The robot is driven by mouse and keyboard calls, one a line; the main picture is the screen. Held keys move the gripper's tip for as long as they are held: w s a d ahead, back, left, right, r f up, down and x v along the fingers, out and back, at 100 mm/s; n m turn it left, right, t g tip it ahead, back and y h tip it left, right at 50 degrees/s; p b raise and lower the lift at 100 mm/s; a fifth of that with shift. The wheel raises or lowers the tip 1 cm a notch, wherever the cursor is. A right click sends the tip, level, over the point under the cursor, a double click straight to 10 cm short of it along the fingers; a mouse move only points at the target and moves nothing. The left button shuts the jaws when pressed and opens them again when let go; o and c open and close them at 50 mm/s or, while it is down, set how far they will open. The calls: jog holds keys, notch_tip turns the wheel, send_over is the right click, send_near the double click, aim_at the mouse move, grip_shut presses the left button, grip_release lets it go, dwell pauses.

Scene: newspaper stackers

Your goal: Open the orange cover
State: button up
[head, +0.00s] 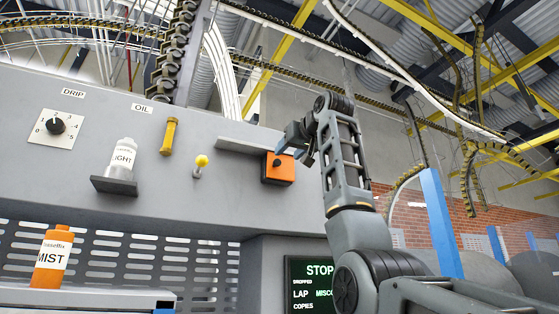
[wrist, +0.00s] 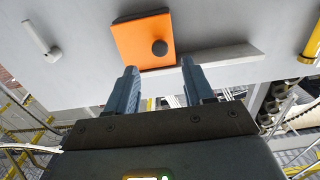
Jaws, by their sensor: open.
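The orange cover (head: 283,168) is a square plate on a dark box on the grey machine panel, and it looks shut. In the wrist view the orange cover (wrist: 135,40) has a round dark knob (wrist: 159,47) near one corner. My gripper (head: 291,144) is in front of the cover's upper right in the head view. In the wrist view my gripper (wrist: 158,67) is open and empty. Its two blue fingers point at the cover with the knob between their lines. I see no contact, and the depth gap is hard to judge.
A thin ledge (head: 235,145) runs along the panel just above the cover. Left are a yellow-knobbed lever (head: 201,162), a yellow tube (head: 169,137), a white bottle (head: 123,158) on a shelf and a dial (head: 56,126). An orange bottle (head: 53,258) stands lower left.

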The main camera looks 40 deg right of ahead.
aim_at(278, 162)
jog(key=p+x, duration=0.2)
jog(key=x, duration=0.4)
jog(key=shift+p, duration=0.3)
jog(key=shift+w+d+f, duration=0.1)
jog(key=shift+w+d, duration=0.05)
jog(key=shift+w, duration=0.4)
grip_shut()
